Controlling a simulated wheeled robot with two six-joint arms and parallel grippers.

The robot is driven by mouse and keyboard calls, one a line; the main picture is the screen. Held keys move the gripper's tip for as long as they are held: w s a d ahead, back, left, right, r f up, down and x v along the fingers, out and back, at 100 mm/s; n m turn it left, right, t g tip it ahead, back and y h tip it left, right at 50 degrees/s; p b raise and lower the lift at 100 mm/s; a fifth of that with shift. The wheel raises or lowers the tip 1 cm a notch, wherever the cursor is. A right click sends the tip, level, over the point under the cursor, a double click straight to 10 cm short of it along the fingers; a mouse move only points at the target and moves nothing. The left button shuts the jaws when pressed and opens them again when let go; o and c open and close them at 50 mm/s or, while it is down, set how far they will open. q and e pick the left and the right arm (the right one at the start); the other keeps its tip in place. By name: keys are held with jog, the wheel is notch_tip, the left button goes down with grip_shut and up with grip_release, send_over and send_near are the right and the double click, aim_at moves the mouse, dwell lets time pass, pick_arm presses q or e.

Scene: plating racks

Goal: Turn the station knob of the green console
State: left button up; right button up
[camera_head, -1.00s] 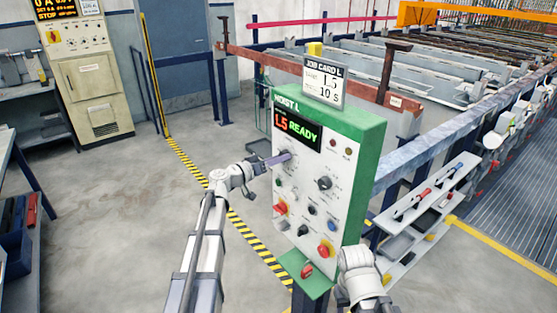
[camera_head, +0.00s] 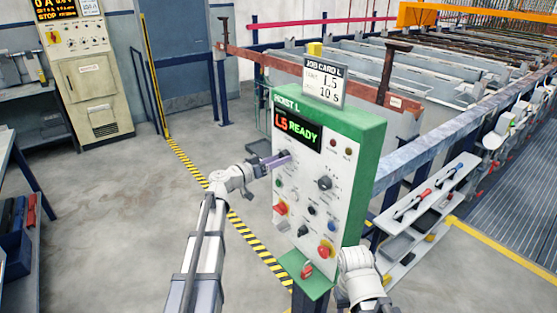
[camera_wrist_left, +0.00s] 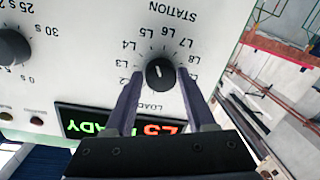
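The green console (camera_head: 367,150) stands in the middle of the head view, its white panel facing left. Its display (camera_head: 297,130) reads "L5 READY". The black station knob (camera_wrist_left: 160,73) sits under the word STATION in the upside-down wrist view, among labels from about L2 to L8. Its white mark points roughly toward the L5 side. My left gripper (camera_wrist_left: 160,76) has a finger on either side of the knob, with narrow gaps visible; contact is unclear. In the head view the left gripper (camera_head: 283,158) hides the knob. My right arm is low beside the console; its gripper does not show.
A job card (camera_head: 324,82) on top of the console reads L5, 10 s. Other knobs, such as a large black one (camera_head: 324,183), and red switches share the panel. A tool shelf (camera_head: 425,195) stands at right. The floor at left is open.

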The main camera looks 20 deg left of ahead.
pick_arm(q)
jog(key=o, duration=0.3)
jog(key=shift+o, duration=0.2)
jog(key=v, duration=0.7)
jog(key=shift+s+a, duration=0.2)
jog(key=shift+s, duration=0.15)
jog(key=s+d+f+m+g+y, duration=0.1)
jog(key=s+d+f+g, duration=0.5)
jog(key=d, duration=0.5)
jog(key=s+d+f+m+g+y, duration=0.1)
jog(key=s+d+f+g, duration=0.4)
jog(key=s+d+f, duration=0.45)
jog(key=s+f+n+g+y, duration=0.1)
jog(key=s+f+g+y, duration=0.2)
jog(key=s+y, duration=0.6)
jog(key=s+f, duration=0.2)
jog(key=s, duration=0.3)
jog(key=shift+d+f+g, duration=0.3)
jog(key=shift+d+g, duration=0.05)
jog(key=shift+g, duration=0.05)
